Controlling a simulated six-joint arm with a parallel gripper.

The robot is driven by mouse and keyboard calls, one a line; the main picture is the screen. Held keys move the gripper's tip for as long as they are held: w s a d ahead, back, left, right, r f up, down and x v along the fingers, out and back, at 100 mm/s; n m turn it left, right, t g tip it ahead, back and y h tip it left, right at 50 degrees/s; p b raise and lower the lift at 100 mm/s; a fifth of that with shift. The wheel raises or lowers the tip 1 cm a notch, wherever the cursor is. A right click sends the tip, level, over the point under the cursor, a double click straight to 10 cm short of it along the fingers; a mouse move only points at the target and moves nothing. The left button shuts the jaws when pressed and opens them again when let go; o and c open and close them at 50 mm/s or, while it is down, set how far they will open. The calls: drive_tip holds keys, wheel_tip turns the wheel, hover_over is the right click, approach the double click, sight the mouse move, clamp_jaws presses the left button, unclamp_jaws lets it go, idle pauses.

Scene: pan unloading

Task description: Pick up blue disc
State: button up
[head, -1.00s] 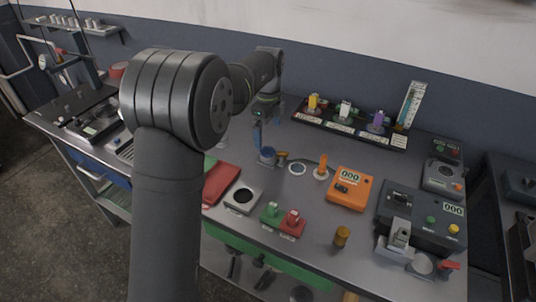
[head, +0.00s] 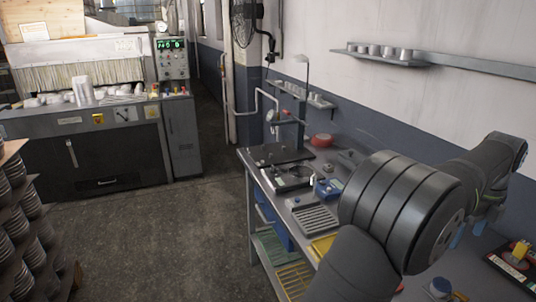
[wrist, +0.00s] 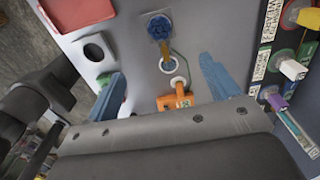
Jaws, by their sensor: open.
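A blue, knobbly round piece (wrist: 159,28), which looks like the blue disc, sits on the grey bench top at the top middle of the wrist view. A blue round piece (head: 440,286), likely the same one, shows at the bottom right of the head view. The blue piece lies beyond the fingertips. In the head view my gripper (head: 468,235) is partly hidden behind my arm.
A grey block with a dark hole (wrist: 94,49) and a red piece (wrist: 75,12) are at left. Labelled coloured pieces (wrist: 291,69) stand at right. A shelf (head: 388,56) is on the wall.

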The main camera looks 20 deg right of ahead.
drive_tip(key=shift+c, duration=0.7)
drive_tip(key=m+t+h, duration=0.3)
drive_tip(key=m, duration=0.5)
approach(443, 284)
drive_tip(key=f, duration=0.2)
drive_tip(key=w+d+f, duration=0.1)
drive_tip(key=shift+t, duration=0.3)
drive_tip(key=x, duration=0.5)
drive_tip(key=shift+s+f, duration=0.15)
drive_tip(key=shift+f, duration=0.2)
drive_tip(key=c, duration=1.1)
